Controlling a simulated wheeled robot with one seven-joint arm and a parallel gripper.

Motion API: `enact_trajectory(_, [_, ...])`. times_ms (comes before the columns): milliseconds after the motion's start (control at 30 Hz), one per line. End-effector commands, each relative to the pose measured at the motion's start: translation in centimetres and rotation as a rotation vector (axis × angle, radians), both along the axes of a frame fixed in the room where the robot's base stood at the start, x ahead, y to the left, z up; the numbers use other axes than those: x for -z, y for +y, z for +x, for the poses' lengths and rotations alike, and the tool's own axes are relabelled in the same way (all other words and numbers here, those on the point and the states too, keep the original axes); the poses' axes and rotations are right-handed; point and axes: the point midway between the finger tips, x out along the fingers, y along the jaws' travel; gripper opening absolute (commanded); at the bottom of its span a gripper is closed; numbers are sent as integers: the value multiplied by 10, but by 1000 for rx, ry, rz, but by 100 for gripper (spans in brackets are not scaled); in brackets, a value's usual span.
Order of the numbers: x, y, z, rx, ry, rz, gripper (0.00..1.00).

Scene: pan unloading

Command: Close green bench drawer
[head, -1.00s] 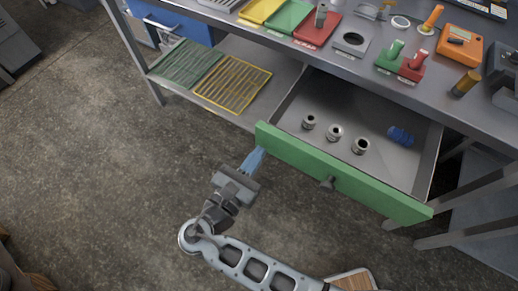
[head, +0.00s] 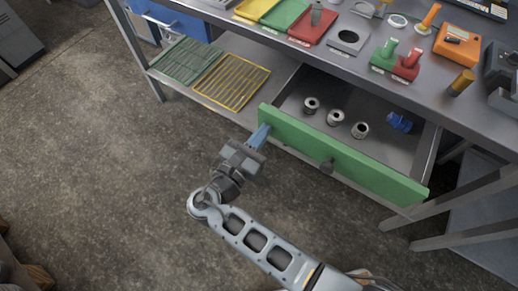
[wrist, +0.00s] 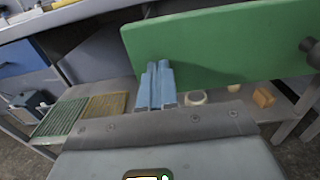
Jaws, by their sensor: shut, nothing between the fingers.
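The green bench drawer (head: 345,162) is part way out from under the bench top, with a dark knob (head: 326,165) on its front. Several metal parts and a blue part (head: 400,122) lie inside it. My gripper (head: 262,134) is shut and empty, with its blue fingertips at the left end of the green front. In the wrist view the blue fingers (wrist: 156,86) stand against the lower left of the green front (wrist: 225,45). Whether they press on it or only sit close, I cannot tell for sure.
The bench top (head: 310,42) holds coloured trays, red and green handled tools and an orange box (head: 457,44). Green and yellow racks (head: 232,82) lie on the lower shelf. A blue drawer (head: 178,18) stands at upper left.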

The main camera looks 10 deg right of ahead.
Motion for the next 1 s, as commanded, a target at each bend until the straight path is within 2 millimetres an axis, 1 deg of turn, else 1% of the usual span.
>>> enact_trajectory(33, [0, -7, 12, 7, -1, 1, 0])
enact_trajectory(100, [-1, -17, 26, 8, -1, 1, 0])
enact_trajectory(300, [0, -54, 66, 8, -1, 1, 0])
enact_trajectory(500, [1, -89, 101, 7, -1, 0, 0])
enact_trajectory(600, [1, -103, 115, 6, -1, 1, 0])
enact_trajectory(800, [1, -122, 134, 4, 0, 0, 0])
enact_trajectory(1000, [0, -130, 144, 1, -1, 1, 0])
